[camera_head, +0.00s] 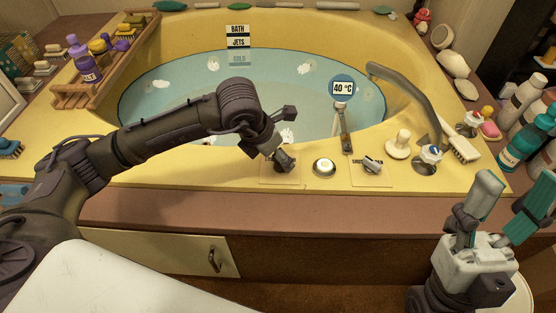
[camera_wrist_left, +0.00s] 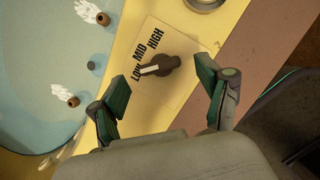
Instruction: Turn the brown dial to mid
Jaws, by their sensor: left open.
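The brown dial (camera_wrist_left: 164,66) sits on a pale plate (camera_wrist_left: 172,95) lettered LOW, MID and HIGH. Its white pointer (camera_wrist_left: 149,70) points at LOW. My left gripper (camera_wrist_left: 160,76) is open, with one finger on each side of the dial and a gap to it on both sides. In the head view my left gripper (camera_head: 285,161) is above the tub's front ledge and hides most of the dial; part of its plate (camera_head: 270,180) shows below. My right gripper (camera_head: 508,203) is open and empty at the lower right, away from the dial.
A round button (camera_head: 324,167) and another dial (camera_head: 372,165) are right of the brown dial. Bottles (camera_head: 519,140) crowd the right edge. The tub water (camera_head: 190,85) lies behind.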

